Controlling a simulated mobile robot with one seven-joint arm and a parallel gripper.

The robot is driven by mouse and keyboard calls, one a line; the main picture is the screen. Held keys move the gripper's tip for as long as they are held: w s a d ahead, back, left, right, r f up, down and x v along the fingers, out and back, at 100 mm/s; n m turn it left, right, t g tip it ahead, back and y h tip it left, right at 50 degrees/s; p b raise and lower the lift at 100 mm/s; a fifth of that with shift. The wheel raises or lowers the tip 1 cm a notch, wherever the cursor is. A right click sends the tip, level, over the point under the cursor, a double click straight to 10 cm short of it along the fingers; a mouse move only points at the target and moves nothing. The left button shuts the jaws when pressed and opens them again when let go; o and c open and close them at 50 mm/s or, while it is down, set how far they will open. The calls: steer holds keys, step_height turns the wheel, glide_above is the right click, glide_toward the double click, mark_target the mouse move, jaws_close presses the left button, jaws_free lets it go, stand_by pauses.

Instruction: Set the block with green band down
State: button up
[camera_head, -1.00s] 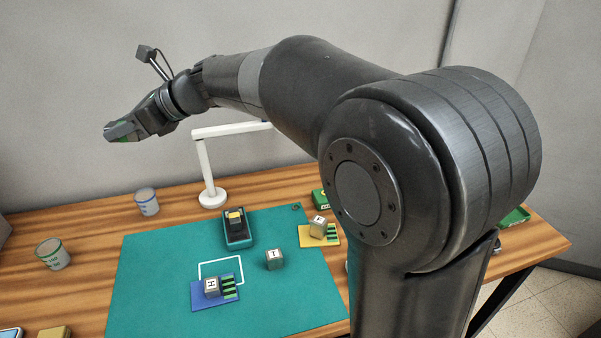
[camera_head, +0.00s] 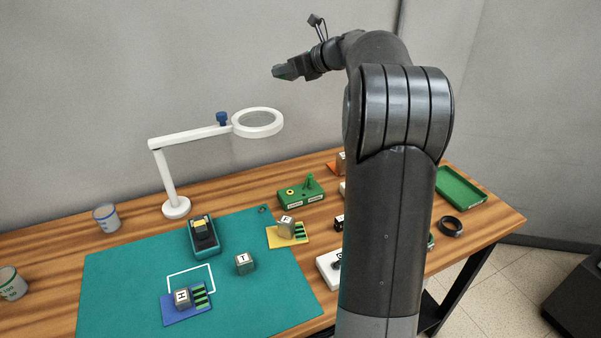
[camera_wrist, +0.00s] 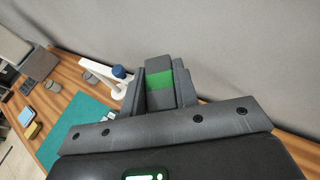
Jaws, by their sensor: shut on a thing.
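In the wrist view the block with green band (camera_wrist: 158,82), dark grey with a bright green stripe, sits between the two fingers. The gripper is shut on it, well clear of any surface. In the head view the block is too small and dark to make out clearly.
A green mat (camera_head: 120,278) bears a blue card (camera_head: 175,314) with an H cube, a T cube (camera_head: 245,263) and a teal holder (camera_head: 204,240). A white magnifier lamp (camera_head: 172,185) stands behind. A green tray (camera_head: 462,187) lies right. The mat's left part is clear.

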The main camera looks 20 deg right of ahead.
steer(key=s+d+m+t+h, duration=0.1)
steer(key=s+d+m+h, duration=0.15)
steer(key=d, duration=1.25)
glide_above(301, 171)
step_height(301, 171, down, 34)
steer(key=shift+a+r, duration=0.1)
steer(key=shift+a, duration=0.05)
steer(key=shift+s+f, duration=0.1)
steer(key=shift+f, duration=1.8)
steer(key=shift+f, duration=0.1)
steer(key=shift+f, duration=0.1)
steer(key=o, duration=1)
steer(key=shift+o, duration=0.3)
